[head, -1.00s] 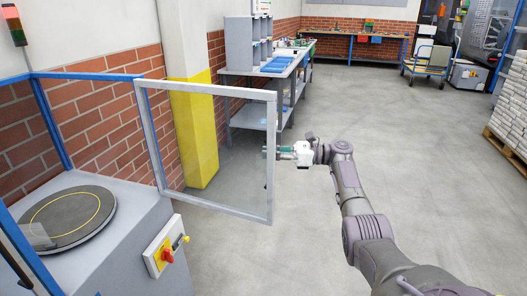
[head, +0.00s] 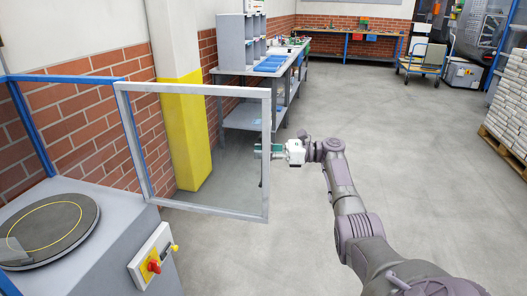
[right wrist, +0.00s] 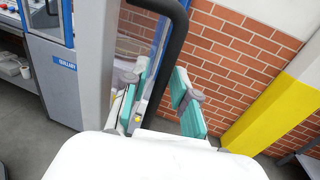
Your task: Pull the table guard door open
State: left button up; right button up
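The table guard door (head: 192,90) is a clear panel in a grey frame, hinged at its left side on the blue guard frame. It stands swung out from the guard, over the floor. Its black handle (right wrist: 172,55) shows large in the right wrist view, beside the grey door edge. My right gripper (head: 262,152) is at the door's free right edge. In the right wrist view its teal fingers (right wrist: 160,103) are apart, with the handle between them and a gap on the right side. My left gripper is not in view.
The guarded table (head: 110,208) carries a round turntable (head: 48,230) and a switch box (head: 152,262). A yellow-based pillar (head: 185,130) and brick wall stand behind the door. A shelf bench (head: 245,118) is beyond. Floor right of the door is clear; a loaded pallet stands far right.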

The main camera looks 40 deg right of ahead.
jog(key=shift+s+d+r, duration=0.1)
jog(key=v, duration=1.1)
jog(key=shift+s+d, duration=0.25)
jog(key=shift+d, duration=0.05)
